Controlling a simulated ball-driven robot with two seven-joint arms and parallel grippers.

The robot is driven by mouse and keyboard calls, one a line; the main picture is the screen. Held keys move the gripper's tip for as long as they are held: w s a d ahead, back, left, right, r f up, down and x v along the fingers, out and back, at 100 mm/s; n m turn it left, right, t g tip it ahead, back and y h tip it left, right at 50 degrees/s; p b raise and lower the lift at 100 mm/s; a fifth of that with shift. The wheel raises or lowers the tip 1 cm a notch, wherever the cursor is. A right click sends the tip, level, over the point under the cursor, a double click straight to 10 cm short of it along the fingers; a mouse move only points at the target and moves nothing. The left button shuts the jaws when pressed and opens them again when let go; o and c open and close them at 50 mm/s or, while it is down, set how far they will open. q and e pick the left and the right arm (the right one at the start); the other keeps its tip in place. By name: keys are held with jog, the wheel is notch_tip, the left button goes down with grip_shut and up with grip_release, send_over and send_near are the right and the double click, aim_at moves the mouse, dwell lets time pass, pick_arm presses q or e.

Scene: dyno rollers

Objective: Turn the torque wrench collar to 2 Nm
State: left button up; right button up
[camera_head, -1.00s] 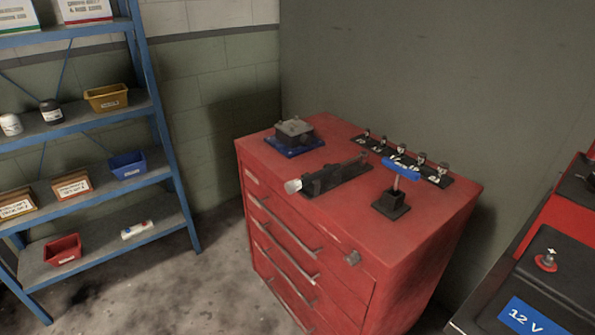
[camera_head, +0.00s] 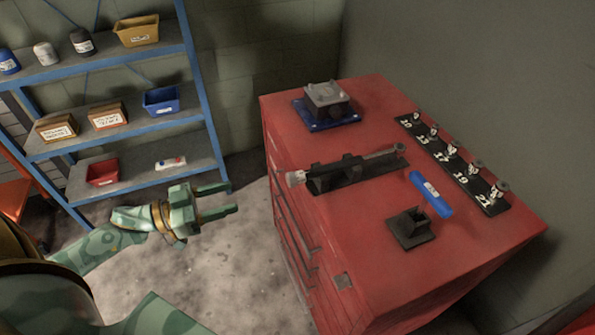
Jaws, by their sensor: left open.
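The torque wrench (camera_head: 365,165) lies in a black cradle on top of the red tool cabinet. Its pale grey collar end (camera_head: 296,179) points left, just over the cabinet's left edge. The scale on it is too small to read. My left gripper (camera_head: 231,198) is open and empty, with both fingers pointing right. In the picture it is to the left of the collar, apart from it, over the floor beside the cabinet. My right gripper is not in view.
On the red cabinet (camera_head: 380,265) are a grey block on a blue base (camera_head: 327,106), a blue handle (camera_head: 430,194) near a black holder (camera_head: 411,228), and a black socket rail (camera_head: 455,162). A blue shelf rack (camera_head: 206,92) with bins stands at the left.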

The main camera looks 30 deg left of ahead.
aim_at(287, 180)
pick_arm(q)
jog(key=b+x, duration=0.1)
jog(key=x, duration=1.5)
jog(key=shift+w, duration=0.1)
jog(key=c, duration=1)
